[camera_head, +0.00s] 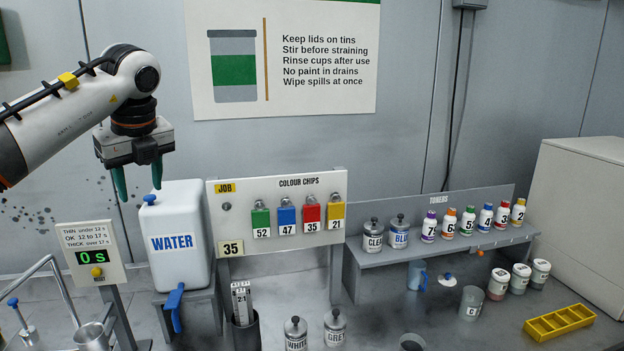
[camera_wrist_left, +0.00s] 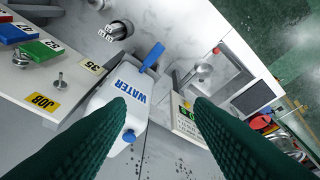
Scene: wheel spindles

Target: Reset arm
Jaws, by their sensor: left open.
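My left gripper (camera_head: 138,182) is open and empty. It hangs with its green fingers pointing down, above and to the left of the white water container (camera_head: 180,225) with a blue cap and blue tap. In the left wrist view, the two green fingers (camera_wrist_left: 160,125) stand well apart with nothing between them, and the water container (camera_wrist_left: 112,112) shows behind them. My left arm reaches in from the upper left. My right gripper is not in view.
The timer display (camera_head: 91,257) stands below the gripper. The colour chips board (camera_head: 280,215) stands right of the container. A shelf (camera_head: 440,250) holds toner bottles and tins. A yellow tray (camera_head: 560,322) lies at the right. The wall space right of the gripper is clear.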

